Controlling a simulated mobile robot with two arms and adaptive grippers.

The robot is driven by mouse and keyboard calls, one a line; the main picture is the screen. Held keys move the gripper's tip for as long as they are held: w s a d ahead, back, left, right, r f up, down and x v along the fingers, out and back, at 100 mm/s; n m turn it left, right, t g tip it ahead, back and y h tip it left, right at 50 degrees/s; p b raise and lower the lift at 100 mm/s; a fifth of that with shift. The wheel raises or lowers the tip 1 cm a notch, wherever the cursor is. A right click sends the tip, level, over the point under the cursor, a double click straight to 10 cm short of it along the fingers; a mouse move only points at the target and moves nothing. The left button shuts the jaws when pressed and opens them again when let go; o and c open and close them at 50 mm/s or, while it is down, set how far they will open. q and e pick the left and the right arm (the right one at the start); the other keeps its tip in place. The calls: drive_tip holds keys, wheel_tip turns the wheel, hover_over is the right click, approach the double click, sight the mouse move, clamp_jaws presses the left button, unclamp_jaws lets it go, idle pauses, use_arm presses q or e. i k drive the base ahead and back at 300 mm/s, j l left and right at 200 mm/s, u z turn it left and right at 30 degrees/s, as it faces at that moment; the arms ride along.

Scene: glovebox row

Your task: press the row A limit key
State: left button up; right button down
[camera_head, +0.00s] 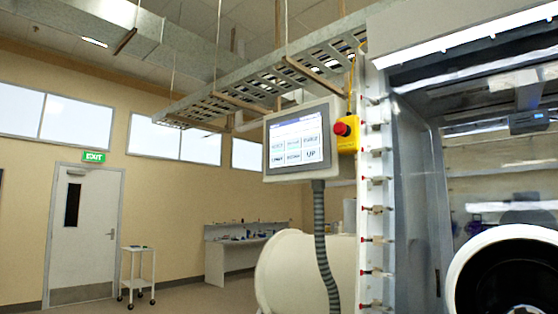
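A touch panel (298,141) hangs beside the glovebox, in the middle of the head view. Its lit screen shows a blue top bar, a pale field and several white keys in two rows. The key labels are too small to read with certainty, so I cannot tell which one is the row A limit key. Neither of my grippers shows in this view.
A yellow box with a red emergency stop button (342,129) hangs right of the panel. A ribbed hose (323,240) runs down below it. The glovebox (420,190) with a round port (505,275) fills the right. A white cart (137,277) stands far left on open floor.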

sight(277, 159)
drive_tip(key=i+j+z, duration=0.1)
drive_tip(key=i+j, duration=0.15)
drive_tip(key=i+j+z, duration=0.1)
drive_tip(key=i+j, duration=0.15)
drive_tip(key=i+j+z, duration=0.1)
drive_tip(key=i+j, duration=0.15)
drive_tip(key=j, duration=0.15)
drive_tip(key=i+j+z, duration=0.25)
drive_tip(key=i+j, duration=0.2)
drive_tip(key=j, duration=0.2)
drive_tip(key=i+j+z, duration=0.1)
drive_tip(key=j, duration=0.3)
drive_tip(key=i+j+z, duration=0.1)
drive_tip(key=i+j, duration=0.2)
drive_tip(key=i+j+z, duration=0.1)
drive_tip(key=j, duration=0.4)
drive_tip(key=i, duration=0.05)
